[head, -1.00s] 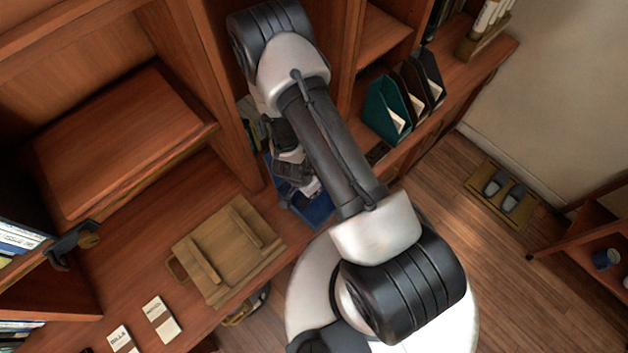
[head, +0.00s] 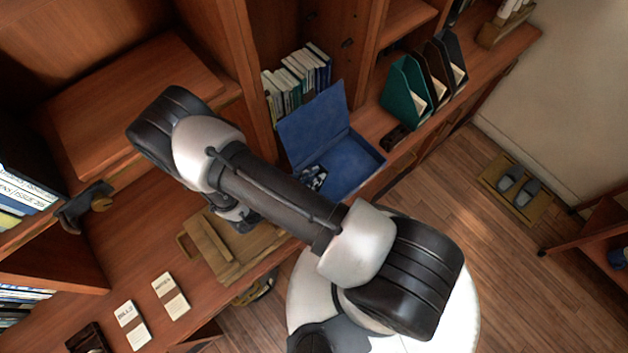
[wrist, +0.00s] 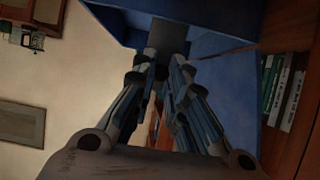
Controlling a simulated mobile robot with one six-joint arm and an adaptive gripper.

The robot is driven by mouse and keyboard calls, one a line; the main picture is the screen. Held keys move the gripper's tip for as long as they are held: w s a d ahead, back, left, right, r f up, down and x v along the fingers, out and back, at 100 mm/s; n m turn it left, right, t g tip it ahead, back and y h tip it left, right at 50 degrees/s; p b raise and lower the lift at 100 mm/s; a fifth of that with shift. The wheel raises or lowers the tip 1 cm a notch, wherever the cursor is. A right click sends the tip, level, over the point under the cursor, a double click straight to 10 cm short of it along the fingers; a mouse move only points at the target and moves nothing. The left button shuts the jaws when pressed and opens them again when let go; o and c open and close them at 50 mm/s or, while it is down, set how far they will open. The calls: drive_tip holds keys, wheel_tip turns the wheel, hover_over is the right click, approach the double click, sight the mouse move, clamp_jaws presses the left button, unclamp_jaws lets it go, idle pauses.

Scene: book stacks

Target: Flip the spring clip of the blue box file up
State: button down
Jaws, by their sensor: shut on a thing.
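The blue box file (head: 362,168) stands open on the wooden desk in the head view, its lid (head: 315,125) raised at the back. In the wrist view its blue walls (wrist: 215,20) surround the fingertips. My gripper (head: 313,180) reaches into the box from the left, partly hidden behind my forearm. In the wrist view the fingers of my gripper (wrist: 162,62) are closed on a dark grey flat piece, which looks like the spring clip (wrist: 168,36). The clip's hinge is hidden, and its exact angle cannot be told.
Books (head: 295,75) stand behind the lid. A teal magazine holder (head: 405,92) and darker holders stand to the right. Two cards (head: 170,295) lie at the front left. The upright shelf panel is close behind.

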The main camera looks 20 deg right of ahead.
drive_tip(key=shift+s+a+f+t+h+b, duration=0.15)
drive_tip(key=shift+a+h+b, duration=0.15)
drive_tip(key=shift+b, duration=0.2)
drive_tip(key=shift+a+f+t+h+b, duration=0.1)
drive_tip(key=shift+a+t+h+b, duration=0.05)
drive_tip(key=shift+h+b, duration=0.3)
drive_tip(key=shift+r, duration=0.1)
drive_tip(key=c, duration=1.5)
unclamp_jaws()
drive_tip(key=shift+c, duration=0.2)
drive_tip(key=v, duration=1.2)
drive_tip(key=shift+s, duration=0.1)
